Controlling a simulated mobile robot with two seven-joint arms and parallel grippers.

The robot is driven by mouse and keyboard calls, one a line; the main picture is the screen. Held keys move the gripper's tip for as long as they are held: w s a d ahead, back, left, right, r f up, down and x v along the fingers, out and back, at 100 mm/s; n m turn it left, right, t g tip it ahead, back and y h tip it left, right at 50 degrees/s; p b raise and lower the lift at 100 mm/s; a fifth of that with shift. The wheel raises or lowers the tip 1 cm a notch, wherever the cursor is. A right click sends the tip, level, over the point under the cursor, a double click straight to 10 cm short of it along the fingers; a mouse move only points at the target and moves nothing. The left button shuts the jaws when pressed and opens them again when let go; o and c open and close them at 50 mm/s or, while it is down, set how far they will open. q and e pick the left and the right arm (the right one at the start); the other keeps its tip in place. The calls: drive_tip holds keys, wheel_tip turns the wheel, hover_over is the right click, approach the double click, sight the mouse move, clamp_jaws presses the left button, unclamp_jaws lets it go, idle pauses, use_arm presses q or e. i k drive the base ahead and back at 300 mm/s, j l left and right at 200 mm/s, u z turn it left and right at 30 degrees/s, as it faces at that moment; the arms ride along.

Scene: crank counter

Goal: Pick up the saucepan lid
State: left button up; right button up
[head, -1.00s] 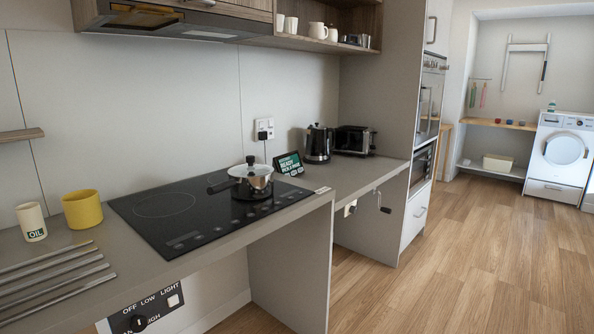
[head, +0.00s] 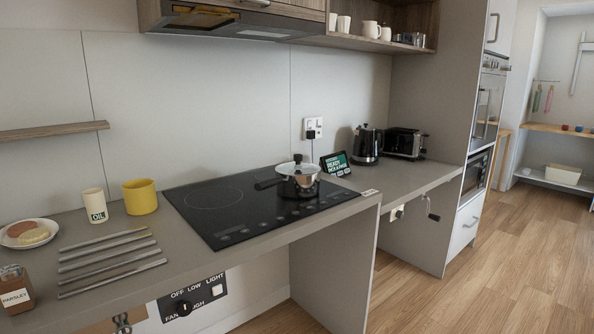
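The saucepan lid (head: 296,168) sits on the saucepan (head: 302,187), with its dark knob on top. Neither of my grippers is in the head view.
A yellow pot (head: 140,197), an OIL container (head: 95,206) and several metal bars (head: 108,254) are left of the hob. A small display (head: 336,164), a kettle (head: 367,146) and a toaster (head: 403,143) stand to the right. A crank (head: 431,209) juts from the counter front.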

sight(297, 168)
drive_tip(key=i+l+u, duration=0.4)
drive_tip(key=i, duration=0.5)
drive_tip(key=i+l+u, duration=0.45)
drive_tip(key=i+l, duration=0.35)
drive_tip(key=i+l+u, duration=0.4)
drive_tip(key=i+l, duration=0.35)
drive_tip(key=l, duration=0.3)
